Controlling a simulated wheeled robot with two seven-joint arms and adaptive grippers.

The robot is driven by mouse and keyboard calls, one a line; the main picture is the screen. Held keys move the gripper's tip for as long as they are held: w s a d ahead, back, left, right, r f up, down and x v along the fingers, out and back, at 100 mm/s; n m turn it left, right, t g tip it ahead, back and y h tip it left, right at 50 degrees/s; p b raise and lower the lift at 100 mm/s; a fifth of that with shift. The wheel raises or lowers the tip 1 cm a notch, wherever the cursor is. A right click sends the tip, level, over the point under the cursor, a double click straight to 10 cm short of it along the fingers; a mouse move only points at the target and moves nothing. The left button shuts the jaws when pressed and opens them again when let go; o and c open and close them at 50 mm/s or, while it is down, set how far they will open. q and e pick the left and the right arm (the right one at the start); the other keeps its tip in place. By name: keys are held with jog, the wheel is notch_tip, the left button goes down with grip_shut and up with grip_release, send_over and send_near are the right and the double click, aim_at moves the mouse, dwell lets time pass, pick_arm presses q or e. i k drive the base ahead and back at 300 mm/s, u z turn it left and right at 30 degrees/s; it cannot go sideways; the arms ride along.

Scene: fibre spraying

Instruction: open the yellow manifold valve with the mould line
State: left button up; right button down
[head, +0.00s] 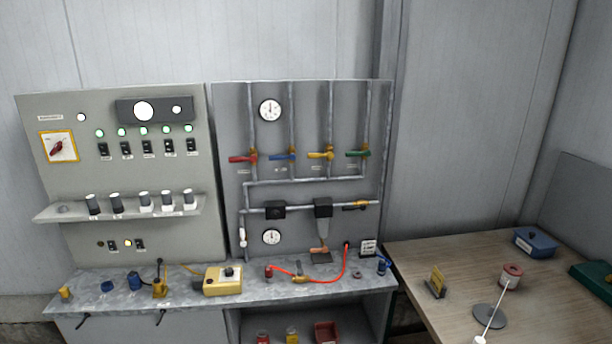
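The yellow manifold valve (321,155) is on the grey pipe panel (225,130), third from the left in a row of coloured valves. Its handle lies roughly level, across its vertical pipe (330,115). A red valve (243,158) and a blue valve (283,156) are to its left, and a green valve (358,153) is to its right. Another yellow-handled valve (356,206) is lower, on a horizontal pipe. The small labels by the valves are too small to read, so I cannot tell which marks the mould line. Neither of my grippers is in view.
A metal bench (225,299) below the panel holds a yellow box (222,281), a red hose (335,277) and small parts. A switch panel (60,115) stands left. A wooden table (450,255) at right carries a blue box (535,242) and a red-topped spool (511,275).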

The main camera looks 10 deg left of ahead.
aim_at(330, 154)
jog(key=k, duration=0.35)
jog(key=z, duration=0.45)
jog(key=i, duration=1.4)
jog(key=u, duration=0.1)
